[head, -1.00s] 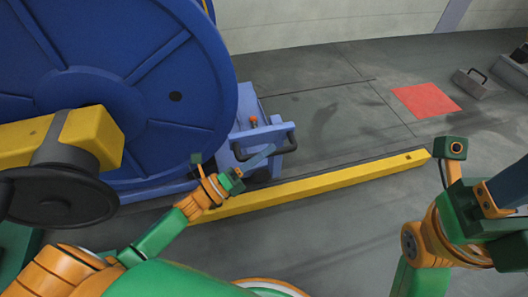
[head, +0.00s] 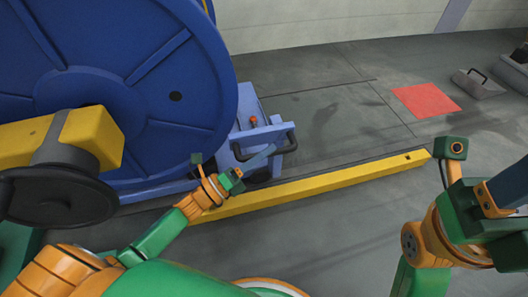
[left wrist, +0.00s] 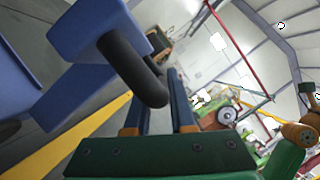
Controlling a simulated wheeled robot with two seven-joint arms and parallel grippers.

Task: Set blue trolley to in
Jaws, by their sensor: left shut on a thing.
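The blue trolley (head: 248,105) stands low on the floor, just right of a large blue reel (head: 150,70). Its black handle (head: 285,128) faces me and shows large in the left wrist view (left wrist: 135,68). My left gripper (head: 265,155) is at the handle, and in the left wrist view (left wrist: 158,100) its two fingers lie on either side of the black bar, shut on it. The reel hides part of the trolley. My right gripper (head: 490,198) is at the right edge, away from the trolley, partly cut off, and its fingers are unclear.
A yellow rail (head: 330,181) runs along the floor in front of the trolley. A yellow arm with a dark hub (head: 60,195) juts out at left. A red floor patch (head: 427,100) and a grey block with a handle (head: 478,84) lie farther right. The floor between is clear.

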